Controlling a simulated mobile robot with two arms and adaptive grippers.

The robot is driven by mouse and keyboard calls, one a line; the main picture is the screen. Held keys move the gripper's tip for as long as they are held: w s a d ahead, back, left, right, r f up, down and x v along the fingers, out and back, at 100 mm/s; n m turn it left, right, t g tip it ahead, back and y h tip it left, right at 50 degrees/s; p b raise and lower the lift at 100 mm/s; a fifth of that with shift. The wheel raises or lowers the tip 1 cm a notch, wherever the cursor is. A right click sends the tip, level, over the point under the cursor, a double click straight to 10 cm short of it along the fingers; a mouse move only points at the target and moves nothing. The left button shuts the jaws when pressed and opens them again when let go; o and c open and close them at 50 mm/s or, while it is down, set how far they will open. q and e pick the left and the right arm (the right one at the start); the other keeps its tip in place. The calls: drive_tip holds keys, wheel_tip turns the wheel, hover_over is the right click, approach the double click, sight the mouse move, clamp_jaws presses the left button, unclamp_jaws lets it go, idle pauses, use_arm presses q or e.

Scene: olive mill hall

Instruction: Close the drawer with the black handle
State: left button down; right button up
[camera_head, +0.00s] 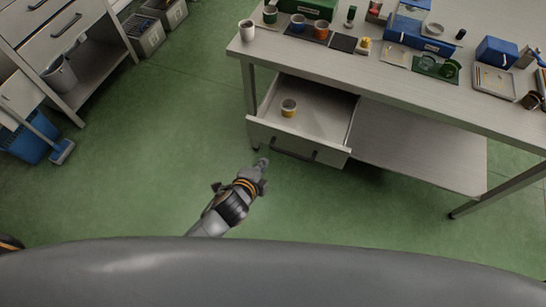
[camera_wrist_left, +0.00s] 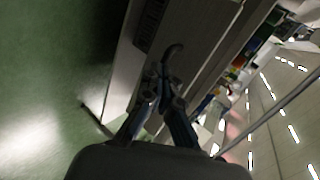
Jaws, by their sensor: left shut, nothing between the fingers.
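The drawer (camera_head: 262,134) under the table is pulled open and has a black handle (camera_head: 294,151) on its front. My left gripper (camera_head: 262,164) is shut and empty, in front of the drawer near the left end of the handle in the head view. In the left wrist view, my left gripper (camera_wrist_left: 165,92) points at a pale front panel with a dark curved handle (camera_wrist_left: 172,50). I cannot tell whether the fingertips touch the drawer. My right gripper is not in view.
The table (camera_head: 330,50) carries cups, blue boxes (camera_head: 497,51) and small tools. A lower shelf (camera_head: 420,150) lies right of the drawer. A cabinet with a bucket (camera_head: 60,74) and a blue bin (camera_head: 28,142) stand at left. The green floor between is clear.

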use_arm(q)
wheel_tip(320, 180, up, 3)
drive_tip(key=d+m, duration=0.1)
drive_tip(key=b, duration=0.1)
approach(282, 138)
drive_tip(key=shift+t+h, duration=0.3)
drive_tip(key=shift+t, duration=0.1)
drive_tip(key=x, duration=0.2)
drive_tip(key=f+x, duration=0.1)
drive_tip(key=x, duration=0.2)
drive_tip(key=shift+a, duration=0.2)
drive_tip(key=shift+w+d+f, duration=0.15)
drive_tip(key=shift+w+f, duration=0.1)
drive_tip(key=shift+w, duration=0.1)
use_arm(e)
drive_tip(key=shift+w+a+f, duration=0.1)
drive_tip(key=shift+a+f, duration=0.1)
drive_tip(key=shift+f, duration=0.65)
